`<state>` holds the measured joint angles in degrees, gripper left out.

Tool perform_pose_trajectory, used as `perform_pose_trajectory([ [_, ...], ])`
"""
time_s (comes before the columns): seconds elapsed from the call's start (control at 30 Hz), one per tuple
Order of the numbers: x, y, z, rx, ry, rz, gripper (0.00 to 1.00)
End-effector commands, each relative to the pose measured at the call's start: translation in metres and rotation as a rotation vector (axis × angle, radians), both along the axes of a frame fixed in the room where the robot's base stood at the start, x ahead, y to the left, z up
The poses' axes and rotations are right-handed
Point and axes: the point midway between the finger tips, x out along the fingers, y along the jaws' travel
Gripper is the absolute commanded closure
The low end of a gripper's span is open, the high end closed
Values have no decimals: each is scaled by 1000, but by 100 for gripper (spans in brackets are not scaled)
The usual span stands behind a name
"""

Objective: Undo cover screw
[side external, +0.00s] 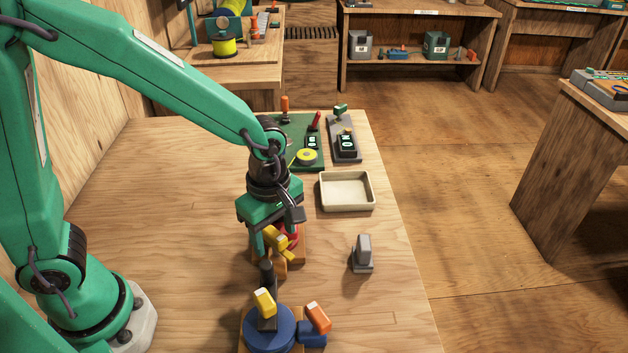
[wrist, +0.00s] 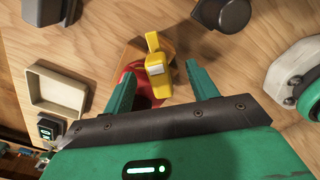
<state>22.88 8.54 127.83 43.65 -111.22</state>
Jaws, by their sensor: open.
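A yellow winged piece (wrist: 158,78), which looks like the cover screw, stands over a red round body (wrist: 143,99) on a wooden block (wrist: 131,56). It also shows in the side view (side external: 274,237), partly covered by my gripper. My gripper (wrist: 162,68) is open, with one finger on each side of the yellow piece. Gaps show between the fingers and the piece in the wrist view. In the side view my gripper (side external: 271,246) points down at it. Whether the fingers reach its height is hard to tell.
A blue round body (side external: 270,333) with yellow (side external: 264,302) and orange (side external: 318,317) pieces stands in front. A cream tray (side external: 347,204) lies behind to the right, and a grey piece (side external: 363,254) to the right. A green panel (side external: 300,128) is at the back. The table's left side is clear.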

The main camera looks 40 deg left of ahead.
Motion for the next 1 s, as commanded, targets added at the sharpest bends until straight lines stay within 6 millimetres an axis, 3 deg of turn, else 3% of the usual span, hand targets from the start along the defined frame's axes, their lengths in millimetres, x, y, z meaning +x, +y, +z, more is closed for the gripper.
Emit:
perform_pose_trajectory([
  [0.7,0,0,51,-1,-2,0,42],
  [1.0,0,0,60,0,0,0,42],
])
